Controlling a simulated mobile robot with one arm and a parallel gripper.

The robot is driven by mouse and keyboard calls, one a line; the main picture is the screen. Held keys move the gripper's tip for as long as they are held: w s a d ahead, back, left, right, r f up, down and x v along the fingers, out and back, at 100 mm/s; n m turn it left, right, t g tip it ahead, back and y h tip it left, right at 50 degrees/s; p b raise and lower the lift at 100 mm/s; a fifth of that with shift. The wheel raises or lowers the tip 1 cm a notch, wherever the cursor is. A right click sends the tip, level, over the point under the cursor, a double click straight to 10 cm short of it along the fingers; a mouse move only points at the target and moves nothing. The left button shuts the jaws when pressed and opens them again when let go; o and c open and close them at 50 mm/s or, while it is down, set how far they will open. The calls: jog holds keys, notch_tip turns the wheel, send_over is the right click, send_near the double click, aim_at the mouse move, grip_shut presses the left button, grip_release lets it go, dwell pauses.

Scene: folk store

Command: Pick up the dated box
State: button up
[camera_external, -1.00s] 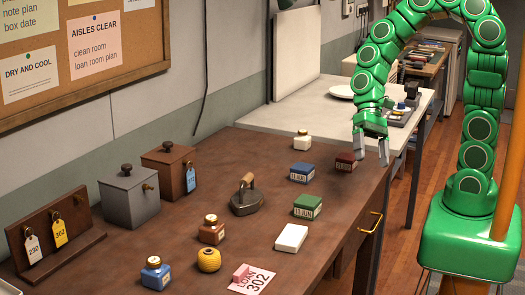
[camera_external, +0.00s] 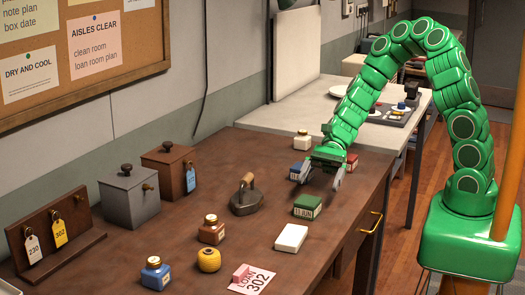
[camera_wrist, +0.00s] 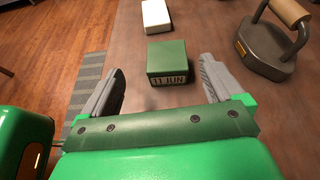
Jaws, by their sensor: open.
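A green box (camera_external: 308,204) with a label reading 11 JUN lies on the brown bench. In the wrist view the green box (camera_wrist: 168,55) sits ahead, centred between my finger lines, with its label facing me. My gripper (camera_external: 316,184) is open and empty above the bench, just behind the green box in the external view. A blue box (camera_external: 295,170) is partly hidden by a finger. A dark red box (camera_external: 352,160) is partly hidden behind my wrist.
A white box (camera_external: 291,237) lies beyond the green box in the wrist view. A flat iron (camera_external: 246,197) stands to its left in the external view. Ink bottles, a yellow twine ball (camera_external: 208,260) and a pink loan card (camera_external: 251,280) lie nearer the front.

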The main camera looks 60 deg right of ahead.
aim_at(309, 199)
jog(key=shift+w+f+m, duration=0.55)
jog(key=shift+f+m, duration=0.05)
jog(key=shift+x, duration=3.75)
jog(key=shift+s, duration=0.15)
jog(key=shift+c, duration=0.4)
jog(key=c, duration=1)
jog(key=shift+r, duration=0.1)
